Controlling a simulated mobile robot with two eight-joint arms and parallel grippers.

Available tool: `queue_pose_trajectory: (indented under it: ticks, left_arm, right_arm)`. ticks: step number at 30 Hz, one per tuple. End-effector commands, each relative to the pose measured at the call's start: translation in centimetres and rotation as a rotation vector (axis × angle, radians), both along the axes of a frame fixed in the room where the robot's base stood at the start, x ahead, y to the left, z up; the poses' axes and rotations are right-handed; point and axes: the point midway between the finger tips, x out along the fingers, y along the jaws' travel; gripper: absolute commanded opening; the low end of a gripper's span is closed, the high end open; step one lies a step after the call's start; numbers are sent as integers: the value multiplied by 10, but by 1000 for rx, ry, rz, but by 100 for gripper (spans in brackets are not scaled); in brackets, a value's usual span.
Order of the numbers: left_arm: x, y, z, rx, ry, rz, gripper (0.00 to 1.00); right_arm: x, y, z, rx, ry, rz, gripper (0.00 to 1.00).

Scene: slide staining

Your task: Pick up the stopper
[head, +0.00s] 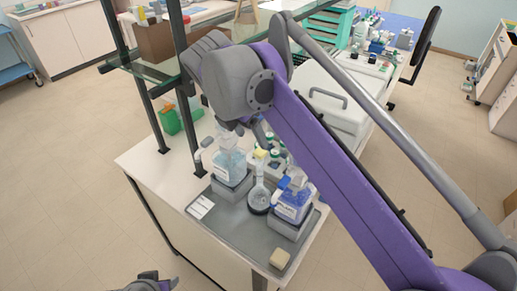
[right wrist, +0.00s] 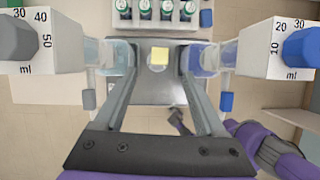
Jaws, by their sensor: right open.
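The stopper (head: 261,153) is a small pale yellow block on the neck of a clear round-bottomed flask (head: 259,194). The flask stands on the grey tray (head: 229,215) between two dispenser bottles. In the right wrist view the stopper (right wrist: 159,55) shows from above, between the fingers and touching neither. My right gripper (head: 250,132) is open and empty, pointing down above the flask; its fingers also show in the right wrist view (right wrist: 160,70). My left gripper (head: 150,281) is at the bottom edge, well away from the tray; its jaw state is unclear.
A dispenser bottle with clear pale liquid (head: 229,166) stands left of the flask, and one with blue liquid (head: 293,203) right of it. Several green-capped bottles (right wrist: 166,10) stand behind. A beige block (head: 280,259) lies at the tray's front. Shelf posts (head: 183,110) rise behind left.

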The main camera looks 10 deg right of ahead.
Motion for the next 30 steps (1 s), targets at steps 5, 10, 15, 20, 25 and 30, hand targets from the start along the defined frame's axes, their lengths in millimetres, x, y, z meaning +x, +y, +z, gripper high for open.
queue_pose_trajectory:
  ticks: [5,10,15,20,25,30]
  left_arm:
    - [-2,0,-4,0,3,0,50]
    - [-1,0,-4,0,3,0,50]
    - [-1,0,-2,0,2,0,50]
    - [-1,0,-4,0,3,0,50]
    - [-2,0,-4,0,3,0,50]
    - [-1,0,-4,0,3,0,50]
  right_arm:
    - [6,-7,-23,0,1,-1,72]
    - [10,-11,-34,1,0,-3,72]
    - [21,-19,-56,1,-1,-3,72]
    - [24,-23,-72,2,0,-3,72]
    - [25,-24,-74,1,0,-2,72]
    - [25,-24,-74,1,0,-2,58]
